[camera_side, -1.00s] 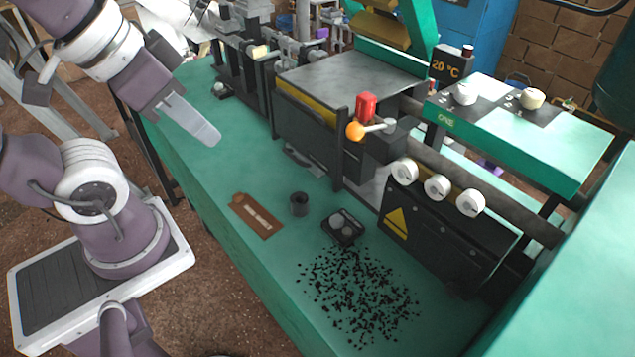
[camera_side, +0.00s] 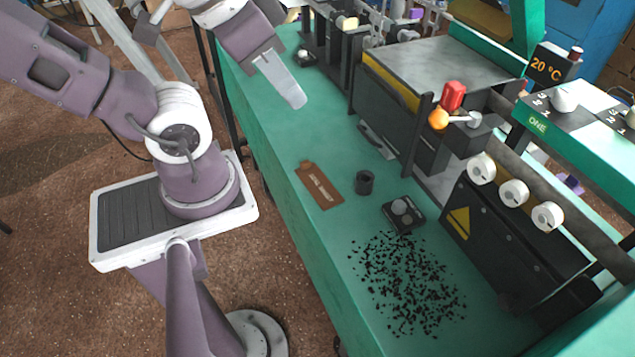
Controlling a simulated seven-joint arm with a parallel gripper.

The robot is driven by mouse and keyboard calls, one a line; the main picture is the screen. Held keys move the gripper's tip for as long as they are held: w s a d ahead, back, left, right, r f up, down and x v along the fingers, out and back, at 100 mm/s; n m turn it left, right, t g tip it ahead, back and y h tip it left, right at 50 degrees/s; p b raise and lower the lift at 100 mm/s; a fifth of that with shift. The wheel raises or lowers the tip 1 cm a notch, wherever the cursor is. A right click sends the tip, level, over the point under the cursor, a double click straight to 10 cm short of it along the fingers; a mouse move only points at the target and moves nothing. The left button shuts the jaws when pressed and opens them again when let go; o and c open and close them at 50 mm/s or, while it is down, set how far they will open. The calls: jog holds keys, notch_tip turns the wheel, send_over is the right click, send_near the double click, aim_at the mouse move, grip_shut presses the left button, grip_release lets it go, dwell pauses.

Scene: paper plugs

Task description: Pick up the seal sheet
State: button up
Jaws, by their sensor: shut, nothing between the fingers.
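A flat brown sheet (camera_side: 320,185) with a pale strip along its middle lies on the green bench top, near the bench's left edge; it looks to be the seal sheet. My gripper (camera_side: 296,100) is above the bench, beyond the sheet in the picture and clearly apart from it. Its pale grey fingers are shut together and hold nothing. The sheet is in full view.
A small dark cylinder (camera_side: 364,182) stands just right of the sheet. A machine with a red knob (camera_side: 452,95) borders the bench's right side. Bare bench lies around the sheet.

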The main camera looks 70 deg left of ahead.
jog(key=o, duration=1)
jog(key=m+g+y, duration=0.7)
jog(key=m+g, duration=0.1)
jog(key=m, duration=0.1)
send_near(306, 163)
jog(key=s+d+r, duration=0.2)
jog(key=d+r, duration=0.5)
jog(key=r, duration=0.2)
jog(key=a+f+m+y, duration=0.2)
jog(key=f, duration=0.2)
jog(key=a+f+m+y, duration=0.2)
jog(key=f+m, duration=0.1)
jog(key=f, duration=0.2)
jog(key=a+f+m+t+y, duration=0.1)
jog(key=f+m+y, duration=0.1)
jog(key=f, duration=0.2)
jog(key=shift+w+a+f+m, duration=0.15)
jog(key=shift+a+m, duration=0.25)
jog(key=shift+y, duration=0.3)
jog(key=x, duration=0.4)
jog(key=f+x, duration=0.1)
jog(key=x, duration=0.2)
jog(key=shift+w+d, duration=0.1)
jog(key=shift+w, duration=0.1)
